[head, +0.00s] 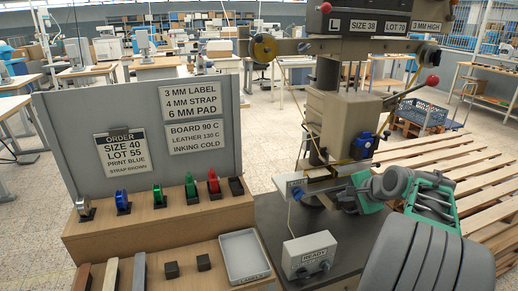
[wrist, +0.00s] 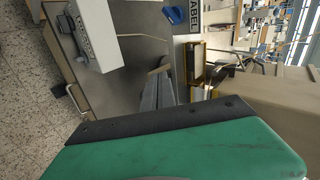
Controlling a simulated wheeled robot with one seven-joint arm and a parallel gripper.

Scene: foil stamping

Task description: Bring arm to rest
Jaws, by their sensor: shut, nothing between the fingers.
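My gripper (head: 335,196) is at the front of the stamping press (head: 335,120), close to the small labelled block on its bench. Its green and black body shows large in the wrist view, with the narrow grey fingers (wrist: 160,92) pointing up the picture. The fingers look shut and empty. My grey arm reaches in from the lower right of the head view. I cannot tell whether the fingertips touch the press.
A white box marked READY (head: 309,256) stands near the bench front; it also shows in the wrist view (wrist: 92,32). Left are a grey tray (head: 244,257), a wooden step (head: 160,222) with colored pieces, and a sign panel (head: 140,130). Wooden pallets (head: 440,165) lie right.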

